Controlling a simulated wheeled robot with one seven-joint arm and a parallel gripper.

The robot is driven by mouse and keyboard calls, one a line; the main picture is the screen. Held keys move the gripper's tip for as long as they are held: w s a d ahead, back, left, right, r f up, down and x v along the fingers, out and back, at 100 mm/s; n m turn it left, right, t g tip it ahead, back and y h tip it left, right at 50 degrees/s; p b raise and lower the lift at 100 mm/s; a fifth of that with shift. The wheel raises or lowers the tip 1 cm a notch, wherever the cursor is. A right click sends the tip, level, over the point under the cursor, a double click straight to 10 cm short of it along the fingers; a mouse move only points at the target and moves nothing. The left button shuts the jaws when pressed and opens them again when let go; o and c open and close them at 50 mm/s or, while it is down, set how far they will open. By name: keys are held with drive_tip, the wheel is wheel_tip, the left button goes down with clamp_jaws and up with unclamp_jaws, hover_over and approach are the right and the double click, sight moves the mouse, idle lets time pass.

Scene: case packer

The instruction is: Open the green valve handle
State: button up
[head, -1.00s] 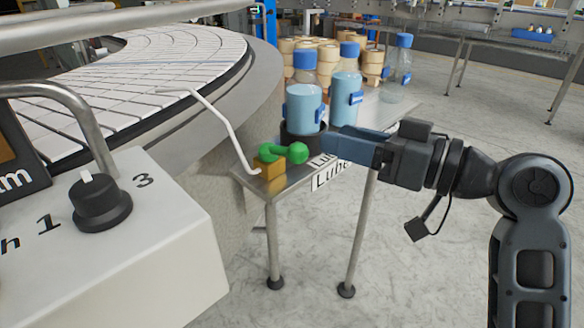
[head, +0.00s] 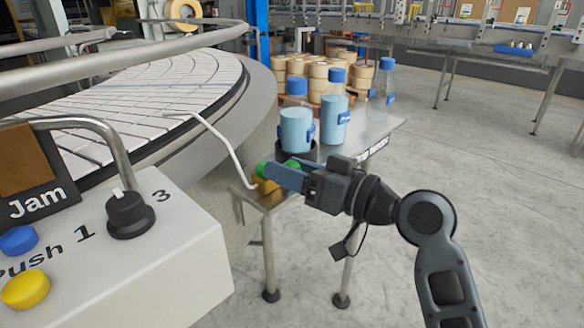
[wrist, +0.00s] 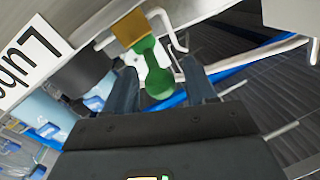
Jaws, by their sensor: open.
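The green valve handle (head: 263,168) sits on a brass-coloured valve block (head: 266,187) at the near left corner of a small metal table. In the head view my gripper (head: 283,176) is in front of the handle and hides much of it. In the wrist view the green handle (wrist: 155,72) stands out from the brass block (wrist: 130,28), its rounded end between my two blue-grey fingers (wrist: 163,88). The fingers are open, with a gap on each side of the handle. A bent white pipe (head: 215,135) runs from the valve up over the conveyor.
Bottles of blue liquid (head: 296,128) and (head: 334,118), with blue caps, stand on the table (head: 375,128) just behind the gripper. A control box (head: 150,270) with a knob and buttons is at near left. The curved conveyor (head: 170,80) lies behind. Open floor is at right.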

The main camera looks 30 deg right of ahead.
clamp_jaws()
idle(0.5)
